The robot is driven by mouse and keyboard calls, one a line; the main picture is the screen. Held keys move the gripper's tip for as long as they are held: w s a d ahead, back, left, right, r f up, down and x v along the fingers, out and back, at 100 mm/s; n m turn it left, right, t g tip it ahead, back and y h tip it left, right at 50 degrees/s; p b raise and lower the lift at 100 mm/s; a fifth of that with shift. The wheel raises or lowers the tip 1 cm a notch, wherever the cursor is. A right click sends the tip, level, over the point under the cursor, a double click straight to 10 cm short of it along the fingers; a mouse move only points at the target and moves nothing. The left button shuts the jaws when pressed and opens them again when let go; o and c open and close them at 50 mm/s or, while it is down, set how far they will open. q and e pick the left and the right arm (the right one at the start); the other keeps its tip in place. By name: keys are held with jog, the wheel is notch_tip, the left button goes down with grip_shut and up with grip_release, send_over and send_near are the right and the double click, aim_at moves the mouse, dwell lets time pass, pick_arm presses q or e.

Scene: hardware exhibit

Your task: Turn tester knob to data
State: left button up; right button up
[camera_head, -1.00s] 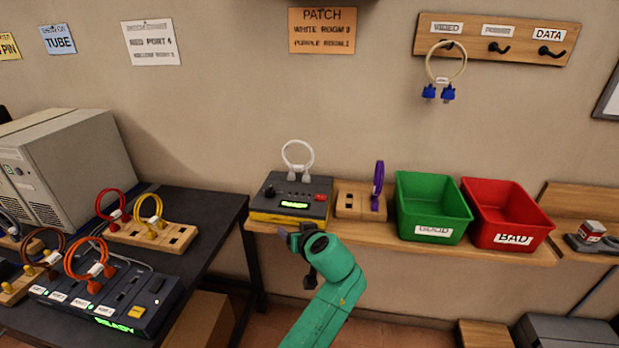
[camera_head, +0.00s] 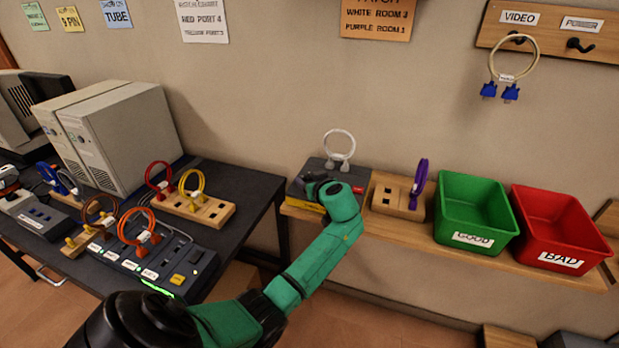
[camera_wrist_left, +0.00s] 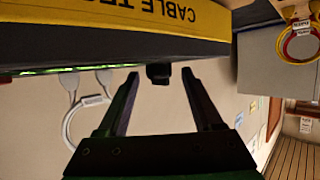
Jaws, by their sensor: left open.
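The cable tester (camera_head: 358,174) is a dark grey box with a yellow front on the wall shelf. A white looped cable (camera_head: 339,146) stands in its top. My left gripper (camera_head: 316,188) is at the tester's left front and hides the knob and most of the panel in the head view. In the left wrist view the tester's yellow label (camera_wrist_left: 140,14) fills the top, upside down. The small black knob (camera_wrist_left: 158,74) appears between the tips of the open left gripper (camera_wrist_left: 160,72), with gaps on both sides. The knob's setting is not readable. My right gripper is not in view.
On the shelf right of the tester are a wooden block (camera_head: 390,192) with a purple cable (camera_head: 419,180), a green GOOD bin (camera_head: 472,207) and a red BAD bin (camera_head: 562,226). A dark table (camera_head: 245,188) with cables and computers stands left.

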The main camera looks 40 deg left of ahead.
pick_arm(q)
jog(key=shift+f, duration=0.1)
grip_shut()
jog(key=shift+m, duration=0.3)
jog(key=m+t+h+p, duration=0.2)
jog(key=shift+s+a+r+t, duration=0.15)
jog(key=shift+s+r+t, duration=0.05)
jog(key=shift+t, duration=0.1)
jog(key=m+t+h+p, duration=0.1)
jog(key=p, duration=0.1)
jog(key=m+t+h+p, duration=0.1)
jog(key=m+h+p, duration=0.1)
jog(key=m+t+h+p, duration=0.1)
jog(key=m+h+p, duration=0.1)
jog(key=p, duration=0.1)
jog(key=shift+s+a+r, duration=0.15)
jog(key=shift+a+r, duration=0.1)
jog(key=shift+a, duration=0.15)
jog(key=shift+a+f+m+t+h+p, duration=0.15)
jog(key=shift+m+t+h+p, duration=0.25)
jog(key=shift+m+h+p, duration=0.5)
jog(key=shift+f+m+h, duration=0.2)
jog(key=shift+m+h, duration=0.1)
